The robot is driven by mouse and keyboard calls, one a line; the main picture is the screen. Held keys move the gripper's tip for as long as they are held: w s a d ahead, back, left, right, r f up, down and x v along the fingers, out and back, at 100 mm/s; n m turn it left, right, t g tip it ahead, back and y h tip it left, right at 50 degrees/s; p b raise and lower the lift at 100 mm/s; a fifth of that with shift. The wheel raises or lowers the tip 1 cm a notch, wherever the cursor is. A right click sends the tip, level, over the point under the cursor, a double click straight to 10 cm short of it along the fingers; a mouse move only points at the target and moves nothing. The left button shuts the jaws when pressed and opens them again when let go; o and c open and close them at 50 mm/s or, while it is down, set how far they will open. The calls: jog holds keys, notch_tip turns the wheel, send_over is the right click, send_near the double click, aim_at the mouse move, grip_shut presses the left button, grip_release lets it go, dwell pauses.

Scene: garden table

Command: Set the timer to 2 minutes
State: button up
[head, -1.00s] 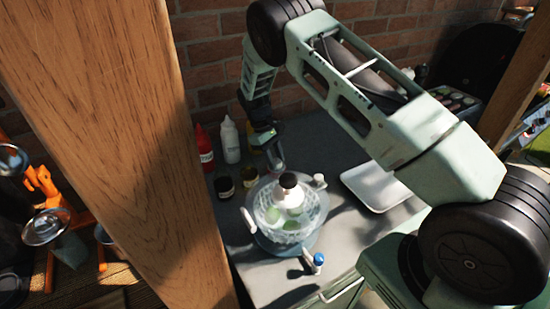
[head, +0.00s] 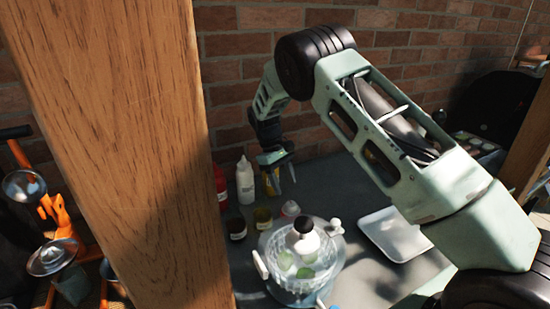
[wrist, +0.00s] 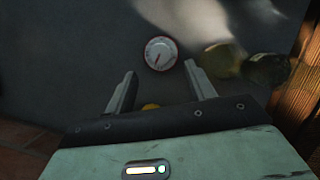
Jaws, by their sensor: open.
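The timer (wrist: 160,54) is a round white dial with a red rim and a dark pointer, lying on the grey tabletop. In the wrist view its pointer points down and slightly left; the numbers are too small to read. In the head view the timer (head: 290,209) is small, beside the jars. My gripper (wrist: 160,68) is open and empty, with the timer appearing just beyond and between its fingertips. In the head view my gripper (head: 280,172) hangs above and behind the timer, apart from it.
Two jars (head: 263,218) (head: 237,229), a white bottle (head: 245,182) and a red bottle (head: 221,188) stand left of the timer. A clear bowl (head: 298,282) stands in front. A white tray (head: 393,235) lies right. A wooden post (head: 130,150) blocks the left; a brick wall stands behind.

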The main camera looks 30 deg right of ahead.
jog(key=b+v, duration=0.2)
jog(key=v, duration=0.8)
jog(key=shift+w+r, duration=0.2)
jog(key=shift+r, duration=0.1)
jog(key=m+t+y, duration=0.2)
jog(key=m+t, duration=0.2)
jog(key=m, duration=1.2)
send_near(291, 204)
notch_tip(291, 204, down, 9)
jog(key=p, duration=0.2)
jog(key=shift+r+p, duration=0.1)
jog(key=shift+p, duration=0.3)
jog(key=shift+m, duration=0.3)
jog(key=c, duration=1)
